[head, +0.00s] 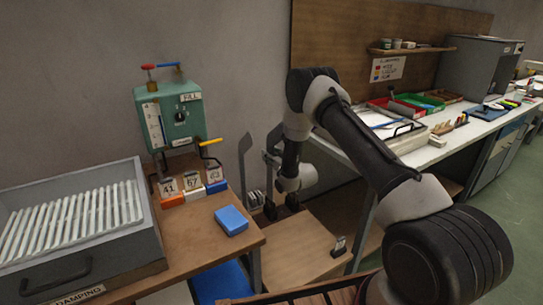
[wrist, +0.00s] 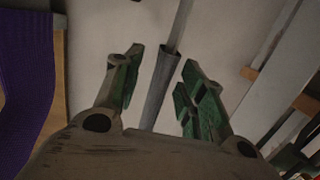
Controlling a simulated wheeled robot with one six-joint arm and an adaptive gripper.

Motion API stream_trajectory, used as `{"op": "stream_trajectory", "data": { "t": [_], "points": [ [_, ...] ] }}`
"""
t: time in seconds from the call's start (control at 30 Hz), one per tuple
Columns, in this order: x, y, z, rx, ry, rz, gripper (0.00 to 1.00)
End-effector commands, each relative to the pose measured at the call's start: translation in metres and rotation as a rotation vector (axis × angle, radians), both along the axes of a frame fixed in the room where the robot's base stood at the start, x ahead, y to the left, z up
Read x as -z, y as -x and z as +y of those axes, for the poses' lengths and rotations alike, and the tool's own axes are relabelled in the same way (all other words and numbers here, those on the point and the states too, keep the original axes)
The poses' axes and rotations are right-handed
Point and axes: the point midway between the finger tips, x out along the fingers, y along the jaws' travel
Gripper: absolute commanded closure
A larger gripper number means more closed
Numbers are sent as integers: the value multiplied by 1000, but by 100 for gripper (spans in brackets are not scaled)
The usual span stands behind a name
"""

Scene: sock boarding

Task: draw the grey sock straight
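In the wrist view a narrow grey tapered thing (wrist: 165,88), which looks like the grey sock seen edge-on, lies between my fingers. A paler thin bar (wrist: 181,25) runs on from its upper end. My gripper (wrist: 161,64) is open, with a green-padded finger on each side and a visible gap to the grey thing. In the head view my gripper (head: 281,207) points down beside upright grey boards (head: 245,160) at the bench's right end. The sock cannot be made out clearly there.
A purple knitted cloth (wrist: 25,80) hangs at the wrist view's left. On the left bench are a blue block (head: 231,220), several number tags (head: 192,182), a green filling device (head: 172,112) and a slatted grey tray (head: 75,225). A cluttered worktable (head: 440,150) stands right.

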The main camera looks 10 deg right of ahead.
Motion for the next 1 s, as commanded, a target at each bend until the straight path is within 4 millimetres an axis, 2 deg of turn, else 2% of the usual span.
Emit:
{"op": "stream_trajectory", "data": {
  "t": [0.57, 1.0],
  "points": [
    [-1, 0, 0, 0, -1, -3, 57],
    [-1, 42, -14, 0, 0, -1, 57]
  ]
}}
